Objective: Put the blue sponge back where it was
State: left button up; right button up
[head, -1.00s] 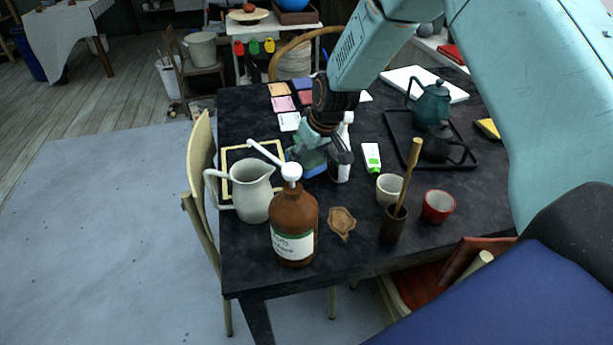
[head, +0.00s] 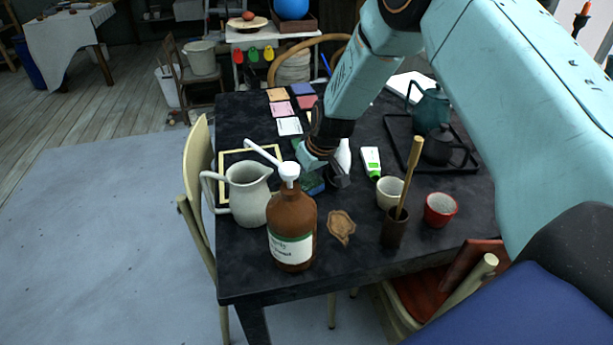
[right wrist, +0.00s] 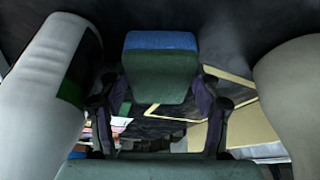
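The blue sponge (head: 313,186) is partly hidden behind my right gripper (head: 326,172) in the head view. In the right wrist view the sponge (right wrist: 160,62) shows a blue layer and a dark green layer. It sits between the two fingers of the right gripper (right wrist: 160,92), which is shut on it. The gripper is low over the dark table, between the white jug (head: 248,192) and a white bottle (head: 343,158). I cannot tell whether the sponge touches the table. My left gripper is not in view.
A brown pump bottle (head: 292,228) stands in front. A white-and-green tube (head: 371,161), a cream cup (head: 390,192), a red cup (head: 440,208) and a brown holder (head: 395,230) stand right. A pale frame (head: 222,170) lies behind the jug. A brown leaf-shaped piece (head: 341,226) lies in front.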

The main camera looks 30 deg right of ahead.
jog(key=shift+w+f, duration=0.1)
jog(key=shift+w, duration=0.1)
jog(key=p+v, duration=0.7)
jog(key=v, duration=0.5)
jog(key=shift+r+p, duration=0.3)
jog(key=shift+p, duration=0.1)
